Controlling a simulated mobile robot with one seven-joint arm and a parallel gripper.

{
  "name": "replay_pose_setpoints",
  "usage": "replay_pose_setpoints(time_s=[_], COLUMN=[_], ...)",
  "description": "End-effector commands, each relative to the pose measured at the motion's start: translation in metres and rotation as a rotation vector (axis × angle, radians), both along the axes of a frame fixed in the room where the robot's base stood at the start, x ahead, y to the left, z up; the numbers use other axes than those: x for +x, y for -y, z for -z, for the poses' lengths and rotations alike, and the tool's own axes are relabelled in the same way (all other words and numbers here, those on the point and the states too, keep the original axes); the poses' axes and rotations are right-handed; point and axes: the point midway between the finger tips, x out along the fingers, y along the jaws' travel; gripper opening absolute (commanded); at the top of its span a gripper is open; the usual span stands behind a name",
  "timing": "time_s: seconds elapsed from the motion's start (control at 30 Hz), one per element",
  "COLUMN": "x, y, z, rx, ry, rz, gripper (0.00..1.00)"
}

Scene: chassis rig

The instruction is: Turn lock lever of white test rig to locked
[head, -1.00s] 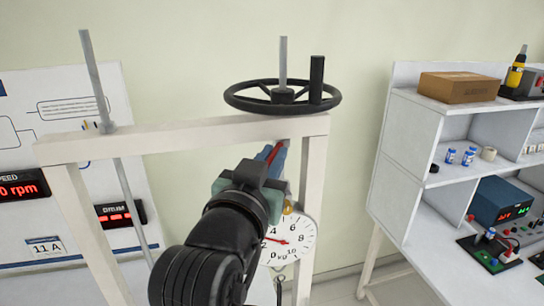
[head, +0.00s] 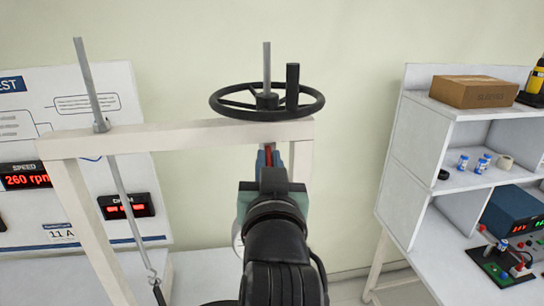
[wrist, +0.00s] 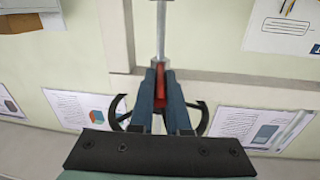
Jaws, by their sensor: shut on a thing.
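The white test rig (head: 180,136) is a white frame with a black handwheel (head: 267,102) on a grey spindle above its crossbeam. The red lock lever (head: 268,154) shows just below the crossbeam, in line with the spindle. My gripper (head: 267,160) is shut on it. In the wrist view, the red lever (wrist: 164,76) lies between the two blue-grey fingers of my gripper (wrist: 160,72), with a grey rod beyond. Most of the lever is hidden by the fingers, and its locked or unlocked marking cannot be seen.
A white shelf unit (head: 412,150) stands at the right, with a cardboard box (head: 474,92) on top. A panel with red displays (head: 126,205) is behind the rig's left side. A slanted grey rod (head: 118,180) hangs at the left. My arm hides most of the dial.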

Motion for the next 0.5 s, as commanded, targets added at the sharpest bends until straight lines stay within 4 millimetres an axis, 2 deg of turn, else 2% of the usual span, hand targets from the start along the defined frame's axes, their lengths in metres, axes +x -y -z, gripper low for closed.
replay_pose_setpoints(time_s=[0.03, 0.5], x=[0.000, 0.007], y=[0.007, 0.022], z=[0.000, 0.003], rx=[-0.001, -0.001], ry=[-0.001, 0.003], rz=[-0.027, -0.406], gripper=[0.00, 0.00])
